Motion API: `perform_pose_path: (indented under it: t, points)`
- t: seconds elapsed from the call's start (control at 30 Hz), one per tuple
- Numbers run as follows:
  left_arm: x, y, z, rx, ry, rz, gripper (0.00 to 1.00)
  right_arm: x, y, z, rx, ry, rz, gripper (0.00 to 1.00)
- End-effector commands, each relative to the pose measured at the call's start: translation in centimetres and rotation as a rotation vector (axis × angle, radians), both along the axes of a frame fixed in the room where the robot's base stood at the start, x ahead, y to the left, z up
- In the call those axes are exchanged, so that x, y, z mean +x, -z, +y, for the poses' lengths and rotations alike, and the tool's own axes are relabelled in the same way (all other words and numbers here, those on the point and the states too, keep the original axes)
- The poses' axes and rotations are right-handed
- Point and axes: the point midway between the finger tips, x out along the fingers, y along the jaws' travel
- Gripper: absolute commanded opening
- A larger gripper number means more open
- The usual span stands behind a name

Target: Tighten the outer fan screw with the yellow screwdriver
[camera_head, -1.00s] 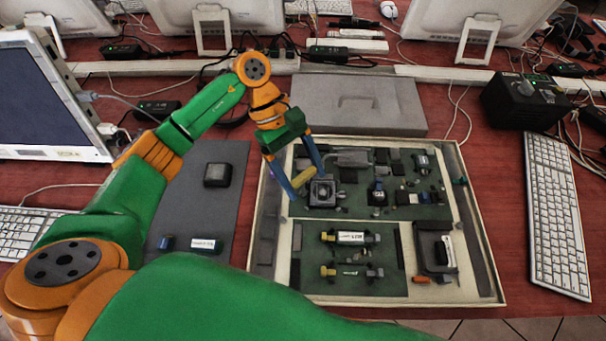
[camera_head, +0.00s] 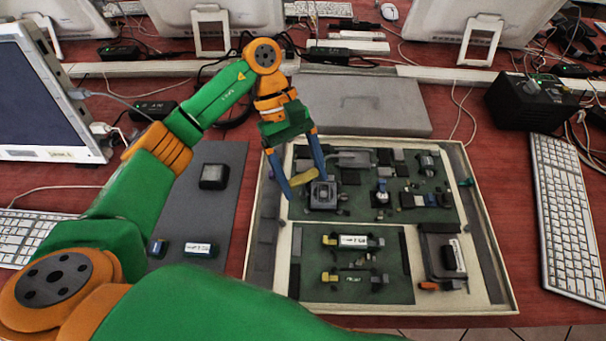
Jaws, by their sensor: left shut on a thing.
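My left gripper (camera_head: 306,187) reaches down from the left arm over the upper left of the board tray (camera_head: 284,222). Its two blue fingers are shut on the yellow screwdriver (camera_head: 303,177), which lies slantwise between them. The square grey fan (camera_head: 323,195) sits on the dark green board just below and right of the screwdriver. The screwdriver's tip and the outer fan screw are too small or hidden to tell, so I cannot tell whether they touch. My right gripper is not in view.
The board carries several small parts, and a lower panel holds more (camera_head: 352,241). A grey closed case (camera_head: 365,103) lies behind the tray. A grey mat (camera_head: 215,165) is at the left, a keyboard (camera_head: 565,215) at the right. Monitors and cables stand behind.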

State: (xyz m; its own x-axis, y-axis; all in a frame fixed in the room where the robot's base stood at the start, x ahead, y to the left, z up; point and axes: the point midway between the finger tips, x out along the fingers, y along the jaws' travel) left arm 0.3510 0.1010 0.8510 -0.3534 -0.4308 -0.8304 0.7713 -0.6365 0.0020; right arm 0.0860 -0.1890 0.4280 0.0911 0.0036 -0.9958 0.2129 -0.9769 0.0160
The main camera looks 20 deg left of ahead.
Motion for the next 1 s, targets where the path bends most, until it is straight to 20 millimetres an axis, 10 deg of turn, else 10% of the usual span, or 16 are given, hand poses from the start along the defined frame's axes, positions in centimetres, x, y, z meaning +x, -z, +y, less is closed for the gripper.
perform_pose_path:
  t: [1.0]
  points:
    - [0.0, -0.2, 0.0, 0.002, 0.305, 0.001, 0.21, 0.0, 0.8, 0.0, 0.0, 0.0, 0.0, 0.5]
